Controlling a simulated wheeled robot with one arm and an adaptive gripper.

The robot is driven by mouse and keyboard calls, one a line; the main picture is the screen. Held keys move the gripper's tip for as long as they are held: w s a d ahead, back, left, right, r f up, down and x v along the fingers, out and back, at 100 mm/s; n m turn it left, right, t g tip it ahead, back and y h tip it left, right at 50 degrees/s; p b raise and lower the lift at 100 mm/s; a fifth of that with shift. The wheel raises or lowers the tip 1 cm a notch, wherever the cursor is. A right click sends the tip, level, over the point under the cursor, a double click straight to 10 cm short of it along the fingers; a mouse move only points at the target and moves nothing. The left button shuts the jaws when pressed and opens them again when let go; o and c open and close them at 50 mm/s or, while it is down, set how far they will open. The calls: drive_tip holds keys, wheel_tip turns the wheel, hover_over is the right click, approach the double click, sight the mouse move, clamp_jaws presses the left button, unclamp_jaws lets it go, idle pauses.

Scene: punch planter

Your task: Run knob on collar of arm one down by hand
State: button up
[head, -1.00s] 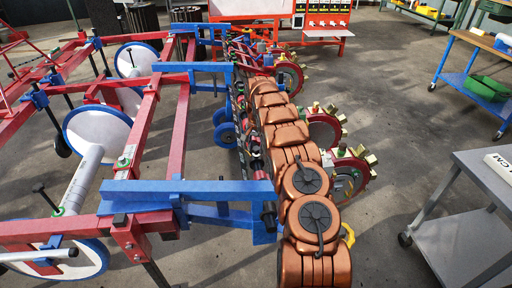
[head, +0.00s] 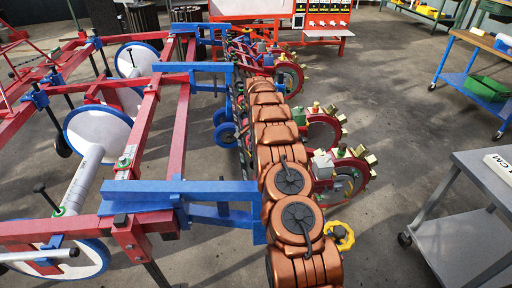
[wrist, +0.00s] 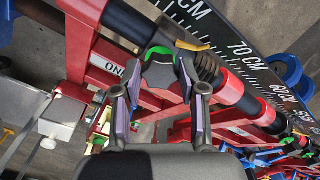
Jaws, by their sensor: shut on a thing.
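In the wrist view my gripper (wrist: 161,86) points at a red arm marked "ONE" (wrist: 113,66). Its two fingers, with purple pads, are closed on a dark knob (wrist: 162,75) between the fingertips. The fingers and the knob itself hide the knob's underside. In the head view the gripper and knob cannot be made out; my copper-coloured arm covers much of the row of planter units.
A black ruler (wrist: 255,66) with centimetre marks runs beside the bar. In the head view the red and blue planter frame (head: 180,190) fills the left. A grey cart (head: 465,240) stands at the right, a blue bench (head: 470,75) behind it. Open floor lies between.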

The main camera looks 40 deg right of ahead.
drive_tip(key=o, duration=1.1)
drive_tip(key=shift+r, duration=0.1)
wheel_tip(320, 180, up, 12)
drive_tip(key=shift+f, duration=0.1)
idle(0.3)
wheel_tip(320, 180, down, 12)
drive_tip(key=shift+s+f, duration=0.1)
drive_tip(key=shift+f, duration=0.1)
drive_tip(key=shift+r+n, duration=0.15)
drive_tip(key=shift+n, duration=1.65)
